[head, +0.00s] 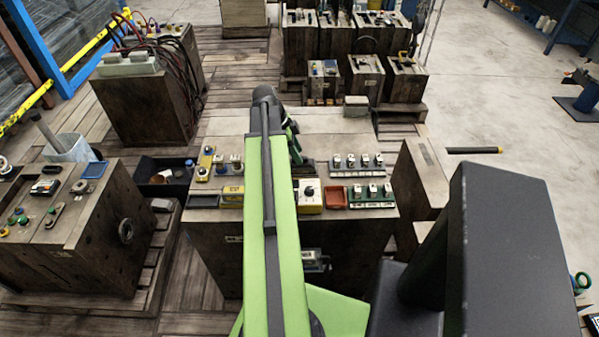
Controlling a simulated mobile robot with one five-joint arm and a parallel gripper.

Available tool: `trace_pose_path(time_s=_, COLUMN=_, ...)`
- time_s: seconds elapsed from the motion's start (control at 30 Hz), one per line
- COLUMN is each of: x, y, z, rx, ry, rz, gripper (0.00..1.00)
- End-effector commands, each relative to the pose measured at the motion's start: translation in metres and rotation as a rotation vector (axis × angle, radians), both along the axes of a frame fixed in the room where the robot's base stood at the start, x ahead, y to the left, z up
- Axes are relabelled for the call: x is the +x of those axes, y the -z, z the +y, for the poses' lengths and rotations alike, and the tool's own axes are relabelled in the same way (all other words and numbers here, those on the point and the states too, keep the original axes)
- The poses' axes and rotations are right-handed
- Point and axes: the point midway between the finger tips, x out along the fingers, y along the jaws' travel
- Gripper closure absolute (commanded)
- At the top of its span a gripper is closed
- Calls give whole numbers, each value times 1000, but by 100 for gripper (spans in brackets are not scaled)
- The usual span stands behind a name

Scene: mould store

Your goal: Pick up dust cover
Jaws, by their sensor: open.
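My green arm reaches forward over a wooden workbench block (350,235) in the middle of the head view. My gripper (295,150) is at its far end, small and partly hidden behind the arm, above the middle of the block top. It is open, and I see nothing held in it. I cannot tell for sure which object is the dust cover. A small grey box-like piece (356,105) sits at the back of the block top, to the right of and beyond the gripper.
Several control units stand along the block's front edge, among them a yellow-and-white box (310,196), a red tray (340,196) and a green switch strip (371,196). Other wooden blocks stand left (80,235) and behind (365,80). Concrete floor (490,110) is open at right.

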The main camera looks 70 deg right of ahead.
Motion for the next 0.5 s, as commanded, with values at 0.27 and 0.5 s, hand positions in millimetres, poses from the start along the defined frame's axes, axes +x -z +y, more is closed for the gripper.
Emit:
trace_pose_path(time_s=0.27, x=-7, y=17, z=-3, rx=0, ry=0, rz=0, gripper=58)
trace_pose_path(time_s=0.5, x=-6, y=17, z=-3, rx=0, ry=-1, rz=0, gripper=83)
